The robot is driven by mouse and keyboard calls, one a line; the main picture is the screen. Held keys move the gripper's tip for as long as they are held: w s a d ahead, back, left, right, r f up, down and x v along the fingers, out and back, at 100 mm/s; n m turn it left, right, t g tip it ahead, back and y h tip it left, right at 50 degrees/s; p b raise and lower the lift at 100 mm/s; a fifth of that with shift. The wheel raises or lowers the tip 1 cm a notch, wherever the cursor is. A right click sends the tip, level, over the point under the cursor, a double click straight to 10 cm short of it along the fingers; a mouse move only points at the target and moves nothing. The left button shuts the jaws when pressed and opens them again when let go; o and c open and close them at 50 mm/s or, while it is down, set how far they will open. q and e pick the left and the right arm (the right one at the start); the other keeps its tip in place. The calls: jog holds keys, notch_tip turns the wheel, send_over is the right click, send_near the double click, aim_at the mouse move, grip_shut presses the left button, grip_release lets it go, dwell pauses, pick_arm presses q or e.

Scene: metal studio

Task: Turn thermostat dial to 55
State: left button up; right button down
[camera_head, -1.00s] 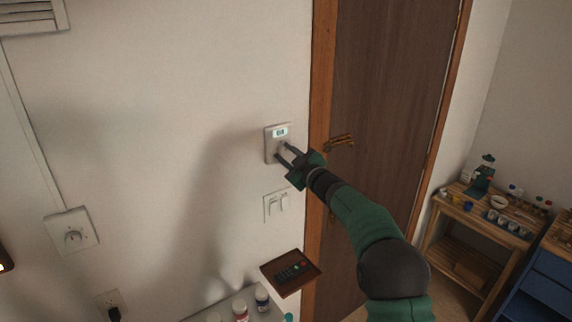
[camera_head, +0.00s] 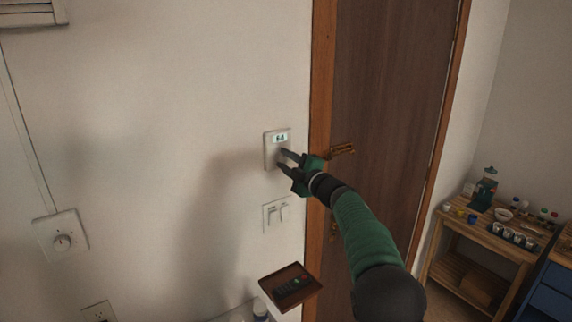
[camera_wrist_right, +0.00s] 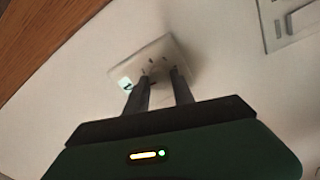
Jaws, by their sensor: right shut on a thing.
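The thermostat (camera_head: 270,150) is a pale square plate on the wall left of the door, with a small lit display (camera_head: 280,138) at its top. The display's digits are too small to read surely. My right gripper (camera_head: 282,158) reaches the lower part of the plate and is shut on the dial, which its fingers mostly hide. In the right wrist view, both fingers (camera_wrist_right: 160,80) meet the thermostat plate (camera_wrist_right: 174,50), and the display (camera_wrist_right: 125,83) shows at the plate's left side. My left gripper is not in view.
A light switch (camera_head: 276,213) sits below the thermostat. A brown tray (camera_head: 309,293) with a remote is lower down. The wooden door (camera_head: 385,110) with a brass handle (camera_head: 342,150) is close to my right arm.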

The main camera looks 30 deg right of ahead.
jog(key=shift+f, duration=0.35)
jog(key=c, duration=1.5)
grip_release()
jog(key=o, duration=0.4)
jog(key=shift+r, duration=0.1)
jog(key=shift+r, duration=0.1)
jog(key=s+b, duration=0.2)
jog(key=s, duration=0.3)
jog(key=s+d+f+b, duration=0.1)
jog(key=s+b, duration=0.1)
jog(key=s, duration=0.4)
jog(key=s+d+b, duration=0.1)
jog(key=s+b, duration=0.1)
jog(key=s, duration=0.3)
jog(key=shift+s+d+f, duration=0.15)
jog(key=shift+s, duration=0.2)
jog(key=shift+f, duration=0.1)
